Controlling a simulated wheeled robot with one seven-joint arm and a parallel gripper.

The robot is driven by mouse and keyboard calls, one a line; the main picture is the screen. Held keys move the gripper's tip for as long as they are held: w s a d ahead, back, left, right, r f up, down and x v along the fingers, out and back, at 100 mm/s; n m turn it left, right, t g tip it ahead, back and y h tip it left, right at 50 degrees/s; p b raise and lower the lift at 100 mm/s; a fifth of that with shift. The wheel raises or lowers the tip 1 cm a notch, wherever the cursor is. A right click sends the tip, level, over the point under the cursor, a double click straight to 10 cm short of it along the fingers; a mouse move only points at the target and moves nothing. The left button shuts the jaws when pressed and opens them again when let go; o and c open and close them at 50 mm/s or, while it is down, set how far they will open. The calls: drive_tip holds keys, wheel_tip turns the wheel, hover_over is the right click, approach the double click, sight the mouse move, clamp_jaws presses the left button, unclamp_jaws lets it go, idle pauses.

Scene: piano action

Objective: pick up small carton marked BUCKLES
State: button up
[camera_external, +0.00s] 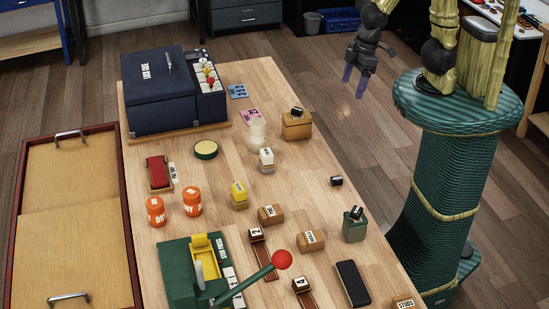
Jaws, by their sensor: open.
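Several small brown cartons stand on the wooden table, and I cannot read BUCKLES surely on any of them. One carton (264,219) is near the table's middle. A second carton (305,244) is a little nearer and to the right. A carton at the front right edge (398,304) seems to read STUDS and is cut off by the picture. A larger tan box (292,132) with a dark item on top stands at the right back. My gripper (354,82) is open and empty, raised beyond the table's right edge, apart from all the cartons.
A green press (180,270) with a red-knobbed lever stands at the front. A dark blue case (157,95) is at the back left. Orange jars (192,203), a yellow bottle (239,197), a green canister (354,228) and a black slab (352,284) stand or lie around the cartons.

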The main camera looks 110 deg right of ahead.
drive_tip(key=shift+o, duration=1)
drive_tip(key=w+a+f+m+g+y+b, duration=0.1)
drive_tip(key=w+f+m+y+b, duration=0.3)
drive_tip(key=f, duration=0.6)
drive_tip(key=w+a+f+m+y+b, duration=0.1)
drive_tip(key=w+f+m+y+b, duration=0.4)
drive_tip(key=w+f+m+b, duration=0.3)
drive_tip(key=w+a+f+m+g+y+b, duration=0.1)
drive_tip(key=w+f+m+y+b, duration=0.3)
drive_tip(key=f+b, duration=0.6)
drive_tip(key=w+a+f+m, duration=0.1)
drive_tip(key=w+f+m, duration=0.1)
drive_tip(key=w+f, duration=0.1)
drive_tip(key=shift+w+f+g+y+b, duration=0.15)
drive_tip(key=shift+f+g+y+b, duration=0.05)
drive_tip(key=shift+g+y+b, duration=0.15)
